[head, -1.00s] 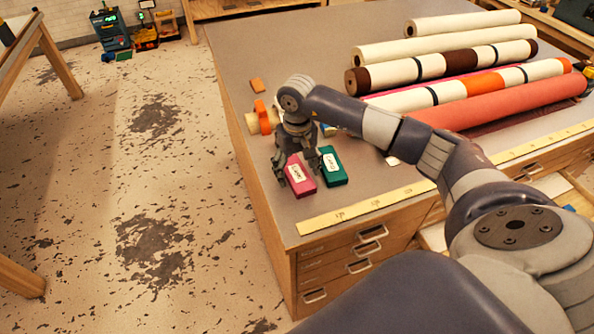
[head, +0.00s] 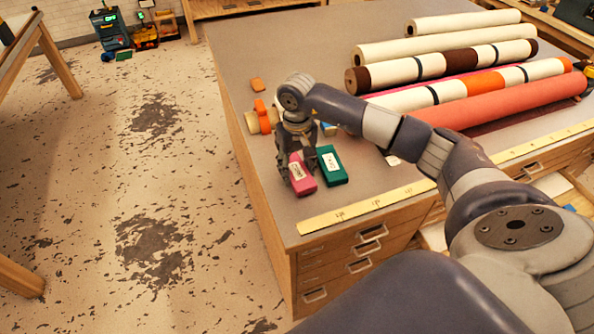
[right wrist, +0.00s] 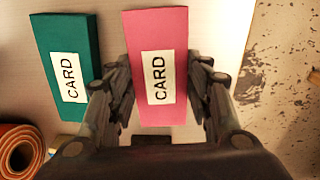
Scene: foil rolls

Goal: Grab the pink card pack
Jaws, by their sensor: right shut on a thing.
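The pink card pack (head: 302,183) lies near the left front edge of the work table, with a white label. In the right wrist view the pink pack (right wrist: 158,30) stands between my right gripper's fingers, its label reading CARD. My right gripper (head: 297,170) is shut on the sides of the pink pack; in the right wrist view the fingertips (right wrist: 160,75) flank it closely. I cannot tell whether the pack is clear of the tabletop. A green card pack (head: 332,165) lies just to its right, and to its left in the right wrist view (right wrist: 62,35). My left gripper is not in view.
Several fabric rolls (head: 480,105) lie across the right side of the table (head: 270,50). A yellow ruler strip (head: 365,206) runs along the front edge. Floor is left.

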